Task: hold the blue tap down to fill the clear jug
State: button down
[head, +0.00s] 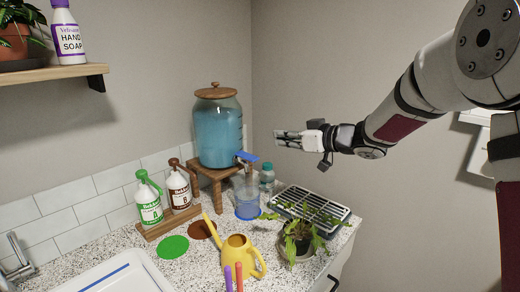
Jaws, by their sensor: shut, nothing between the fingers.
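The blue tap (247,156) is a flat lever low on the front of the large glass dispenser (219,130), which holds blue liquid. The clear jug (243,184) stands upright on the counter under the tap, with blue showing in its lower part. I cannot tell whether liquid is flowing. My gripper (278,137) is shut and empty, in the air to the right of the tap and a little higher in the picture. It points left and appears apart from the tap.
The dispenser sits on a wooden stand (213,174). A teal-capped bottle (267,178) is right of the jug. A drying rack (312,204), potted plant (298,240) and yellow watering can (238,256) stand nearer. Two labelled bottles are at left. Air around my gripper is clear.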

aim_at(247, 156)
jog(key=w+a+f, duration=0.6)
jog(key=a, duration=0.1)
jog(key=shift+a+f+p, duration=0.2)
jog(key=shift+a+p, duration=0.15)
dwell(0.5)
jog(key=f+y+b, duration=0.1)
jog(key=b, duration=0.1)
jog(key=f+t+y+b, duration=0.2)
jog(key=b, duration=0.1)
jog(key=shift+s+d+b, duration=0.35)
dwell(5.6)
